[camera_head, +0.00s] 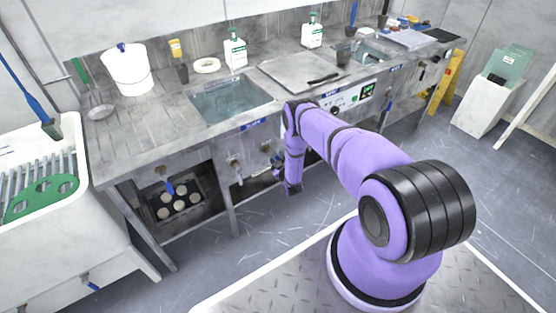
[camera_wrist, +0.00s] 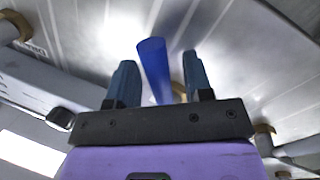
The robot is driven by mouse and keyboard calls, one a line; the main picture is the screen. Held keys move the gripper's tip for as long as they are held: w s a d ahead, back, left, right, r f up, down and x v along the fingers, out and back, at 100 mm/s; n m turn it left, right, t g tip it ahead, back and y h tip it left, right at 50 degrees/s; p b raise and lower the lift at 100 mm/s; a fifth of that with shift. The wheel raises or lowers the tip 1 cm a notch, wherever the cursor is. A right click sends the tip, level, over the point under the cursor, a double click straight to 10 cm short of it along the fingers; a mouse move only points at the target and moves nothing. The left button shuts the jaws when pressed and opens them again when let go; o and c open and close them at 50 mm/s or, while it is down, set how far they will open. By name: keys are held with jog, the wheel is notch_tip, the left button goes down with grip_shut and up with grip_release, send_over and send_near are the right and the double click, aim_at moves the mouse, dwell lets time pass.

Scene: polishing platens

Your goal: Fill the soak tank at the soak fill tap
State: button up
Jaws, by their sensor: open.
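My gripper (camera_wrist: 158,72) is open in the wrist view, with one dark blue-grey finger on each side of a blue lever (camera_wrist: 154,62). The lever stands upright between the fingers, with gaps visible beside it. In the head view my gripper (camera_head: 279,171) is low at the counter's front, below the panel and mostly hidden by my arm. A basin (camera_head: 230,97) holding bluish water is set in the counter above and left of it. A valve (camera_head: 235,167) sits on the front panel beneath. Labels are too small to read, so I cannot tell which basin is the soak tank.
A shelf opening (camera_head: 180,200) with a tray of pale discs is at lower left. A white sink (camera_head: 85,240) with a green rack stands further left. Bottles, a white bucket (camera_head: 128,68) and a grey plate sit on the counter. Open floor lies before it.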

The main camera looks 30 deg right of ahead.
grip_shut()
dwell(0.3)
jog(key=shift+a+f+m+g+y, duration=0.2)
jog(key=shift+a+m, duration=0.35)
jog(key=shift+m, duration=0.4)
jog(key=shift+a+f+m+g+y, duration=0.1)
jog(key=shift+a+f+m+g, duration=0.1)
jog(key=shift+a+m, duration=0.6)
jog(key=shift+a+f+m+g+y, duration=0.1)
jog(key=shift+a+m+g, duration=0.15)
jog(key=shift+m, duration=0.9)
jog(key=shift+a, duration=0.1)
grip_release()
jog(key=shift+s, duration=0.15)
